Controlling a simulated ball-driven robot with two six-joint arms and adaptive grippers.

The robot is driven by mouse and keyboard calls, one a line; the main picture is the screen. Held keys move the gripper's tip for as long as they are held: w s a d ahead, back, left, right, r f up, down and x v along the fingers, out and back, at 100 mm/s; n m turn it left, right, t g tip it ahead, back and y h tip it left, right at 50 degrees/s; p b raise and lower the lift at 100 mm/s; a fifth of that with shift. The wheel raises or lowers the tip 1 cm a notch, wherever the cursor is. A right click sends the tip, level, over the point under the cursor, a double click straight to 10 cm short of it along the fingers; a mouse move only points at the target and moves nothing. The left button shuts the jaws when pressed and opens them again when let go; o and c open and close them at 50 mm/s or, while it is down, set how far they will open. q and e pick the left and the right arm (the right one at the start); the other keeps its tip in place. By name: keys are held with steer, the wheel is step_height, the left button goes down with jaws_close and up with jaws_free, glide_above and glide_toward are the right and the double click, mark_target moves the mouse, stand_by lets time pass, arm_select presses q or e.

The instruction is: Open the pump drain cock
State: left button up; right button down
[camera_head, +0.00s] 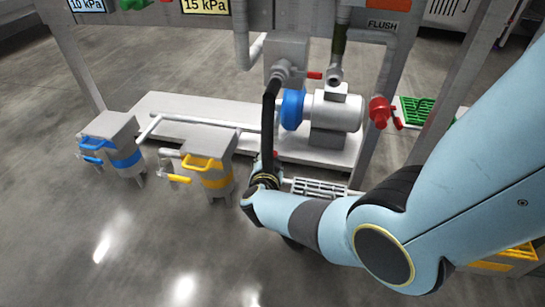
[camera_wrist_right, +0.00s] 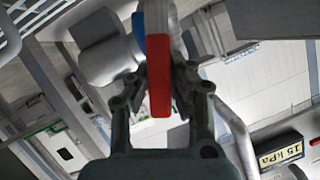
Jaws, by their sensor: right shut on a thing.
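The pump (camera_head: 330,110) is a pale grey cylinder with a blue end, on a low white base behind my right wrist. My right gripper (camera_head: 268,165) is low in front of the base, mostly hidden by its own wrist. A small bit of red (camera_head: 275,154) shows beside it, likely the drain cock handle. In the right wrist view, the gripper (camera_wrist_right: 160,82) is shut on a flat red handle (camera_wrist_right: 159,75), with one finger on each side. The cock's body and how far it is turned cannot be made out. My left gripper is not in view.
A blue-banded unit (camera_head: 122,155) and a yellow-banded unit (camera_head: 213,178) stand left of my wrist. A black hose (camera_head: 269,115) hangs just above it. Another red lever (camera_head: 314,75) and a red valve (camera_head: 380,112) are near the pump. The front-left floor is clear.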

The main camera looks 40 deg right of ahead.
mark_target(266, 158)
steer(key=shift+w+a+n+g+h+p, duration=0.3)
steer(key=shift+a+n+g+p, duration=0.1)
steer(key=shift+n, duration=0.2)
steer(key=c, duration=1.5)
jaws_free()
steer(key=o, duration=0.3)
steer(key=shift+r, duration=0.1)
steer(key=shift+o, duration=0.2)
steer(key=shift+w+r, duration=0.1)
steer(key=shift+r, duration=4.9)
